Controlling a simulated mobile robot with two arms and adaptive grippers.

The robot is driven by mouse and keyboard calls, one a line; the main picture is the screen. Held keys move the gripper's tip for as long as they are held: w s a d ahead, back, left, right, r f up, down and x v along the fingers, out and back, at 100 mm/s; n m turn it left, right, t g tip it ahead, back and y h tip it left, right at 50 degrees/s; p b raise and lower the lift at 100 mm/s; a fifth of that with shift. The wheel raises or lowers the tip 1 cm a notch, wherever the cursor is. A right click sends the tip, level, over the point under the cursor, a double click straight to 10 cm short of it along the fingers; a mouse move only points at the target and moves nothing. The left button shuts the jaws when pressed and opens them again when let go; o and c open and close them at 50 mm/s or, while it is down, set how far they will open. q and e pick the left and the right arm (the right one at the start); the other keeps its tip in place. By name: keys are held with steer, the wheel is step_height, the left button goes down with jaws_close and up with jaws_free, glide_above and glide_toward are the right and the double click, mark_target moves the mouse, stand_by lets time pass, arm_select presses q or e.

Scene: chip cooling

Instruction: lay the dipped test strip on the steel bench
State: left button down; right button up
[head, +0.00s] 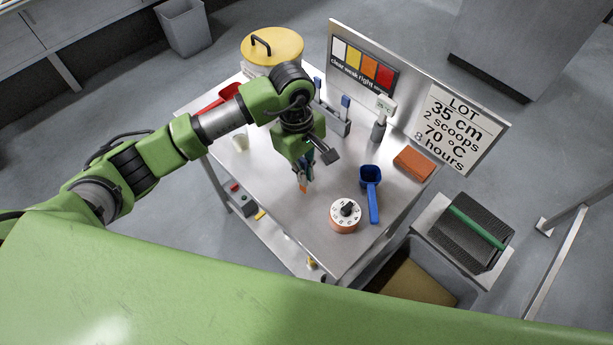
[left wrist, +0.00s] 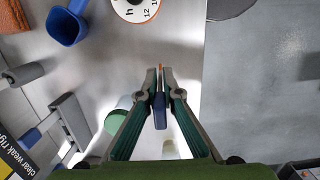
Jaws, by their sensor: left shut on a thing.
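My left gripper (head: 304,172) is shut on the test strip and holds it over the middle of the steel bench (head: 308,230). The strip has a blue body (left wrist: 160,112) between the fingers (left wrist: 160,74) in the left wrist view. Its orange tip (head: 303,188) points down and shows just past the fingertips. I cannot tell whether the tip touches the bench. Part of the strip is hidden by the fingers. My right gripper is in neither view.
A timer dial (head: 344,215), a blue scoop (head: 372,192) and a brown block (head: 414,164) stand right of the gripper. A rack with blue-topped pieces (head: 333,118) and a colour chart (head: 363,68) are behind. A pale cup (head: 240,141) stands left.

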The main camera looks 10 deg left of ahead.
arm_select(q)
steer(key=shift+w+d+f, duration=0.15)
steer(key=shift+f, duration=0.15)
step_height(320, 180, down, 3)
steer(key=shift+r+p, duration=0.1)
steer(key=shift+p, duration=1.05)
steer(key=shift+f+b, duration=0.35)
steer(key=shift+b, duration=0.05)
steer(key=c, duration=2.2)
jaws_free()
steer(key=shift+r, duration=0.1)
